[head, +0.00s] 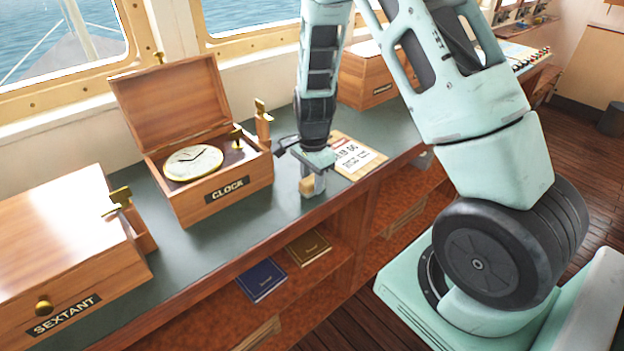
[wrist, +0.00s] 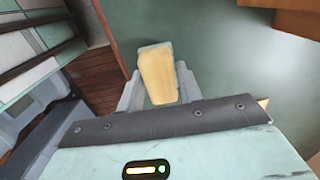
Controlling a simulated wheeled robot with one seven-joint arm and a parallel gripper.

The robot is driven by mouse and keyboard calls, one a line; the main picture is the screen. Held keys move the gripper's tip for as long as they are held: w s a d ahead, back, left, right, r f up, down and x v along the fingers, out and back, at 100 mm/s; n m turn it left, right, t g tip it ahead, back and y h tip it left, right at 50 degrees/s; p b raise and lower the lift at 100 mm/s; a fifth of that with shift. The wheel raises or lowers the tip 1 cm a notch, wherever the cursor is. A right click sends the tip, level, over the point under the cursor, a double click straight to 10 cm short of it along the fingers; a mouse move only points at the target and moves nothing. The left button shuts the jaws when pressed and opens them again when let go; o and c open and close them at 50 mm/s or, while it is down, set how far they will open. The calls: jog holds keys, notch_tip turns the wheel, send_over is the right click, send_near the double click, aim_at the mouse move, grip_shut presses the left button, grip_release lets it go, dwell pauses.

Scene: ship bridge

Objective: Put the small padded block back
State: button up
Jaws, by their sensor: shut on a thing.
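The small padded block (head: 306,186) is tan, with a pale grey edge at its far end in the wrist view (wrist: 157,77). My gripper (head: 313,184) is shut on it, with a grey finger on either side. It holds the block over or at the front edge of the dark green counter (head: 219,245), right of the clock box. I cannot tell whether the block touches the counter. The wooden box labelled CLOCK (head: 216,197) stands with its lid (head: 172,97) open, and a round cream dial (head: 193,162) shows inside. My gripper is outside this box.
A closed SEXTANT box (head: 66,243) stands at the left. A printed card (head: 352,156) lies just right of my gripper. Another closed wooden box (head: 365,82) is behind my arm. A blue book (head: 261,279) and a brown book (head: 308,248) lie on the shelf below the counter.

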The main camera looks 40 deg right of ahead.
jog(key=shift+f, duration=0.2)
jog(key=shift+f, duration=0.2)
jog(key=o, duration=1)
jog(key=shift+c, duration=0.2)
jog(key=shift+r, duration=0.2)
